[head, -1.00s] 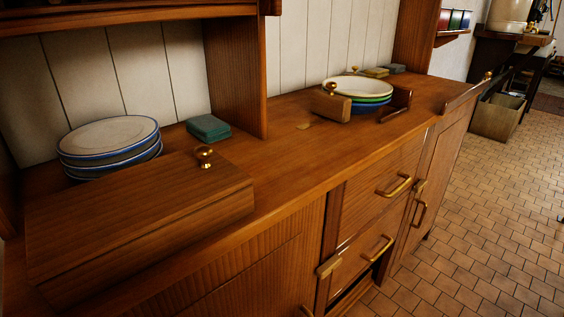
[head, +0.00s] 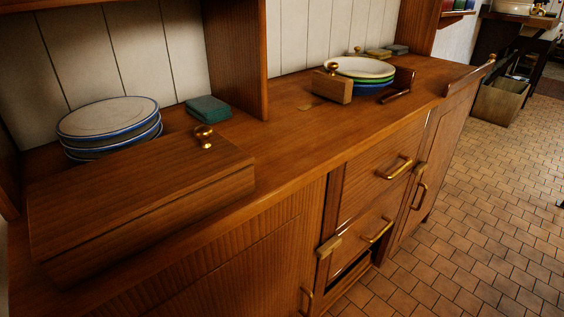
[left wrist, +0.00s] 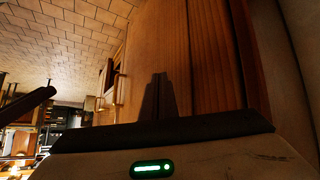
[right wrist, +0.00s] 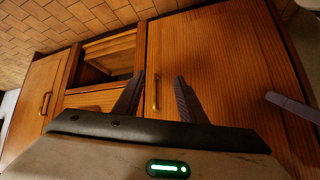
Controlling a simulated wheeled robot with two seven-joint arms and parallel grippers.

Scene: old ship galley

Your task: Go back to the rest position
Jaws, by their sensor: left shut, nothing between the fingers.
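My left gripper (left wrist: 158,96) shows in the left wrist view, its dark fingers together with nothing between them. A brown wooden surface lies behind it. My right gripper (right wrist: 157,92) shows in the right wrist view, its two dark fingers apart and empty. It is in front of a wooden cabinet front, with a brass handle (right wrist: 154,92) seen between the fingers. Whether it is clear of the handle in depth is hard to tell. Neither gripper shows in the head view.
A wooden sideboard (head: 290,140) runs across the head view.

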